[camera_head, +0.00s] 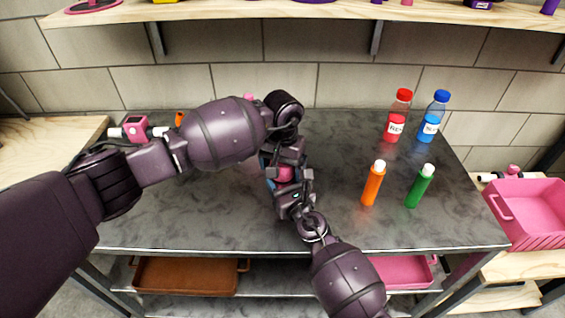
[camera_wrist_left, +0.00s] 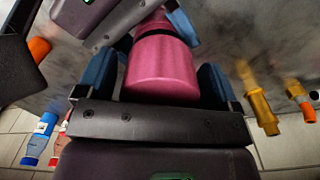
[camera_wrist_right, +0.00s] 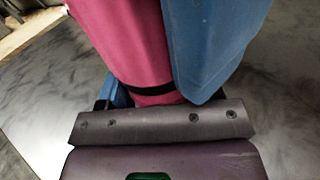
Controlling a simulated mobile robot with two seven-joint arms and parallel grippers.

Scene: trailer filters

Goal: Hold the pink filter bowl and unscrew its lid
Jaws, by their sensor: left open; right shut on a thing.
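The pink filter (camera_head: 285,173) is between my two grippers over the middle of the dark counter, mostly hidden by them in the head view. In the left wrist view it is a glossy pink cylinder (camera_wrist_left: 163,68) with a black band above it. My left gripper (camera_head: 283,164) is open, its blue fingers on either side of the cylinder with small gaps. My right gripper (camera_head: 288,186) is shut on the filter beyond the band. The right wrist view shows the pink body (camera_wrist_right: 128,40) and black band close up, partly covered by a blue finger. I cannot tell lid from bowl.
Red-capped (camera_head: 398,115) and blue-capped (camera_head: 433,117) bottles stand at the back right. Orange (camera_head: 374,184) and green (camera_head: 419,187) bottles stand nearer. A pink device (camera_head: 135,127) is at the back left. A wooden shelf (camera_head: 300,9) runs above. The counter's front left is clear.

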